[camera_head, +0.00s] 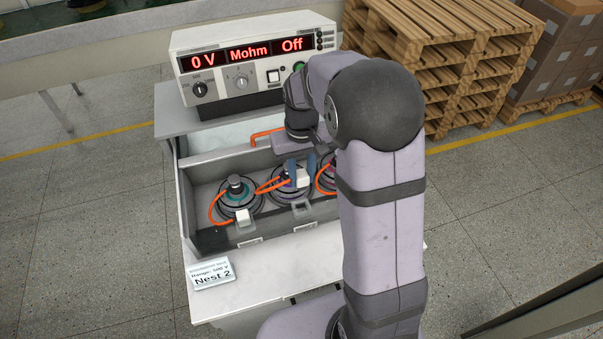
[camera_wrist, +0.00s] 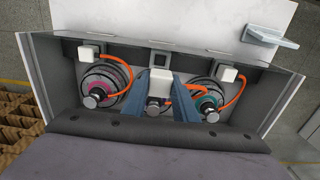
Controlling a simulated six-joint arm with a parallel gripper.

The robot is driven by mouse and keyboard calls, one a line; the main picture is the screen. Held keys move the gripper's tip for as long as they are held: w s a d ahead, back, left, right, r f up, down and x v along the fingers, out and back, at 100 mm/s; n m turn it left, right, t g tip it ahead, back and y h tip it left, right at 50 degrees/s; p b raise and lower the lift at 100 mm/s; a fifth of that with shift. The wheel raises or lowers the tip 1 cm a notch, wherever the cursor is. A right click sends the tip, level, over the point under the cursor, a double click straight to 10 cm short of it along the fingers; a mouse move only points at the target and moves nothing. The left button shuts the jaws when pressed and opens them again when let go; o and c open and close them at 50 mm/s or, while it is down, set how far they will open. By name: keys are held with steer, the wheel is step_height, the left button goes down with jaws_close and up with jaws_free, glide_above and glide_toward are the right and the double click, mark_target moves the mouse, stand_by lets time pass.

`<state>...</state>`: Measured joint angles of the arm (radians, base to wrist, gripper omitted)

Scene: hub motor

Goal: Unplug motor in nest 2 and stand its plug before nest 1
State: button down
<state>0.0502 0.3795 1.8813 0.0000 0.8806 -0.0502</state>
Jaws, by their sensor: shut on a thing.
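My gripper (camera_head: 302,173) is over the middle nest with its blue fingers shut on a white plug (camera_head: 303,180). In the wrist view the plug (camera_wrist: 160,79) sits between the fingers, above the middle motor's front part. Its orange cable runs to the middle motor (camera_head: 283,196), which lies partly hidden under the fingers. The middle socket (camera_wrist: 160,58) on the front wall shows an empty opening, apart from the plug. The left motor (camera_head: 236,193) is teal, with its white plug (camera_head: 242,215) in the front socket. The pink motor (camera_wrist: 105,80) has its plug (camera_wrist: 88,51) seated likewise.
A tester (camera_head: 250,62) behind the grey box (camera_head: 215,240) reads 0 V, Mohm, Off. A sign (camera_head: 209,273) marked Nest 2 stands on the white bench top (camera_head: 285,270) at the left front. The bench strip before the box is otherwise clear.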

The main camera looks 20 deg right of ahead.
mark_target(301, 174)
steer(key=shift+r+p, duration=0.95)
steer(key=shift+r, duration=0.1)
steer(key=shift+r+p, duration=2.55)
steer(key=shift+r, duration=0.35)
steer(key=shift+r+p, duration=0.15)
steer(key=shift+p, duration=0.7)
steer(key=shift+f, duration=0.2)
steer(key=shift+a, duration=0.1)
steer(key=s+a+b, duration=0.4)
steer(key=s+a, duration=0.9)
steer(key=a, duration=0.2)
steer(key=shift+w+d+f+b, duration=0.1)
steer(key=shift+f+b, duration=3.6)
steer(key=shift+f, duration=1.65)
steer(key=shift+w+f+b, duration=0.1)
steer(key=shift+f+b, duration=3.6)
steer(key=shift+f, duration=1.65)
